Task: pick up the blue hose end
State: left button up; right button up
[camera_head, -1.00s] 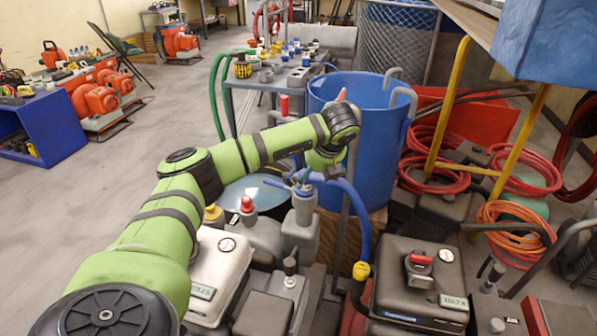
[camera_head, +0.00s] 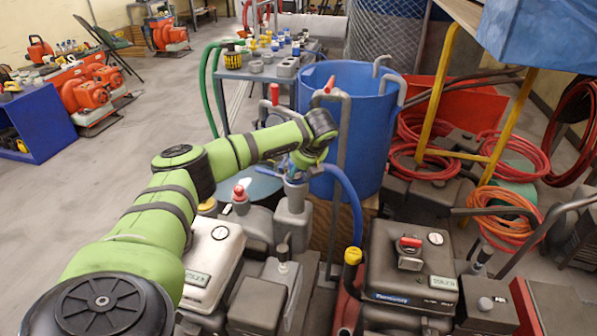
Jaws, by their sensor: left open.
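The blue hose (camera_head: 347,187) rises near my left wrist and arcs down to the right. Its lower end has a yellow collar (camera_head: 352,256) with a black part below, beside a dark grey machine. The hose's upper end is near a grey upright fitting, and what it joins there is unclear. My left arm reaches across from the lower left. My left gripper (camera_head: 303,172) is open, pointing down by the hose's upper part; its fingers are small and partly hidden by the wrist. I cannot tell whether it touches the hose. My right gripper is not in view.
A blue barrel (camera_head: 362,110) stands right behind my wrist, with a grey upright pipe (camera_head: 343,135) before it. Grey machines (camera_head: 410,268) crowd the front. A yellow frame (camera_head: 436,105) and red hose coils (camera_head: 515,155) are at right. Open floor lies left.

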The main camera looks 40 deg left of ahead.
pick_arm(q)
jog(key=shift+s+d+f, duration=0.1)
jog(key=shift+s, duration=0.05)
grip_shut()
